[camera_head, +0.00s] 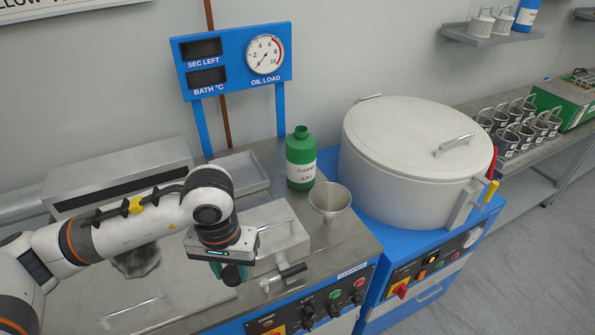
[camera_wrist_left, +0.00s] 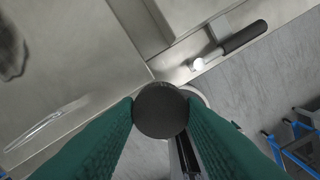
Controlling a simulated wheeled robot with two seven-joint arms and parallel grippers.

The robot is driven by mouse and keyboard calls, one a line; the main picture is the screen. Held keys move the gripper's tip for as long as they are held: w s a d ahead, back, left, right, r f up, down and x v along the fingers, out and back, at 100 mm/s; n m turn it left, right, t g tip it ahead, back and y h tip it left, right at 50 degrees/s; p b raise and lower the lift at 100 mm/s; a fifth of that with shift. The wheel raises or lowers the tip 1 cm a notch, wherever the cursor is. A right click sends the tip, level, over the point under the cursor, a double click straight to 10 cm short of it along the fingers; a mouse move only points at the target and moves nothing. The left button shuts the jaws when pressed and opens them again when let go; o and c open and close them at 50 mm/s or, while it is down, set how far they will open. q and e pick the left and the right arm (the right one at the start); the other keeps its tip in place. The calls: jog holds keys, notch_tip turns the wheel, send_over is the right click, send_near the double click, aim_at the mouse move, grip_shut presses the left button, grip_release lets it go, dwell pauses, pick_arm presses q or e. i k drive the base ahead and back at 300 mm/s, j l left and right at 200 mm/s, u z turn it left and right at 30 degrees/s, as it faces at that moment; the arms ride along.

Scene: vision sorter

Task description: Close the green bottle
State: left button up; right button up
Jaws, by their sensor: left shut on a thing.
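The green bottle (camera_head: 301,160) stands upright on the steel bench top, behind the metal funnel cup. The bottle does not show in the left wrist view. My right gripper is not in view.
The metal funnel cup (camera_head: 330,200) stands between the bottle and the bench's front edge. A large round lidded vessel (camera_head: 412,150) stands at the right, and a blue gauge panel (camera_head: 232,60) rises behind.

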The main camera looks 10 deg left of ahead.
aim_at(300, 146)
jog(key=i+l, duration=0.2)
jog(key=l, duration=0.15)
jog(key=i+l, duration=0.15)
jog(key=l, duration=0.2)
jog(key=i+l, duration=0.2)
jog(key=l, duration=0.15)
jog(key=i+l, duration=0.15)
jog(key=l, duration=0.2)
jog(key=i+l, duration=0.2)
jog(key=l, duration=0.15)
jog(key=u, duration=1.25)
